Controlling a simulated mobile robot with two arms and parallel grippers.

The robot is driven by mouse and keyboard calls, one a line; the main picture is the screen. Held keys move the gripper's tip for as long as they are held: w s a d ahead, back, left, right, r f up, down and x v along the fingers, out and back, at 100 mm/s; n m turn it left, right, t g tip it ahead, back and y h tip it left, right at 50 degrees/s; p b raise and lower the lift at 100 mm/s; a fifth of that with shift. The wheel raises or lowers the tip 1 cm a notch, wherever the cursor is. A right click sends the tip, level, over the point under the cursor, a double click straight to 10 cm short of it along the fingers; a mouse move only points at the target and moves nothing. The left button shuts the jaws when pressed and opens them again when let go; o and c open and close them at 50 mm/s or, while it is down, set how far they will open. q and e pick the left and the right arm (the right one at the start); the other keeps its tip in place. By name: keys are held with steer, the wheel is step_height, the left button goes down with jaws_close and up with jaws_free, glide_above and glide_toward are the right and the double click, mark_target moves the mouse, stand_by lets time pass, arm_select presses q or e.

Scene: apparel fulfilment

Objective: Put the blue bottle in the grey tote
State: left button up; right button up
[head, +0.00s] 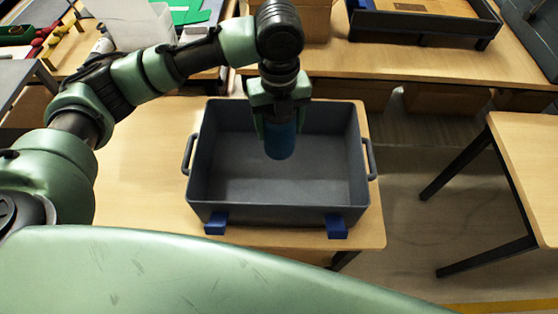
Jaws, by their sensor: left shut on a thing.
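The grey tote (285,216) sits on a small wooden table in front of me, open at the top, with a handle on each side. My left gripper (278,125) comes down over the tote's back left part and is shut on the blue bottle (280,144). The bottle points downward within the tote's outline, and its upper part is hidden between the fingers. I cannot tell whether the bottle touches the tote's floor. The visible tote floor looks empty. My right gripper is not in view.
Two blue blocks (337,227) sit at the tote's front edge. A long wooden table (430,60) behind carries a dark tray (420,25). Another table (530,150) stands at the right, with open floor between. Red and yellow items lie at the far left.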

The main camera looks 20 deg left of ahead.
arm_select(q)
step_height(320, 180, down, 14)
steer(key=shift+r, duration=0.25)
stand_by(0.3)
steer(key=o, duration=1.5)
steer(key=shift+f, duration=0.1)
step_height(320, 180, up, 12)
steer(key=shift+r, duration=0.15)
